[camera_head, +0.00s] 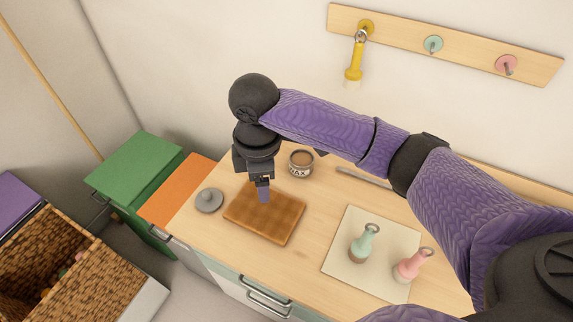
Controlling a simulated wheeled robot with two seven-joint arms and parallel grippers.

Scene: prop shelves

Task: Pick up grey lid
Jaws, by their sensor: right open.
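The grey lid (208,201) is a small round disc with a knob on top. It lies on the light wooden counter at the left, just left of a brown checked board (265,213). My right gripper (263,192) points down over the back part of that board, to the right of the lid and apart from it. It is open and nothing shows between its fingers. The gap between the fingers is hard to see from this angle. My left gripper is not in view.
An open jar marked WAX (300,163) stands behind the board. A pale mat (340,258) at the right bears a mint-handled tool (365,243) and a pink-handled one (413,264). An orange panel (178,190) and a green box (135,165) lie left. A peg rail (400,35) hangs above.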

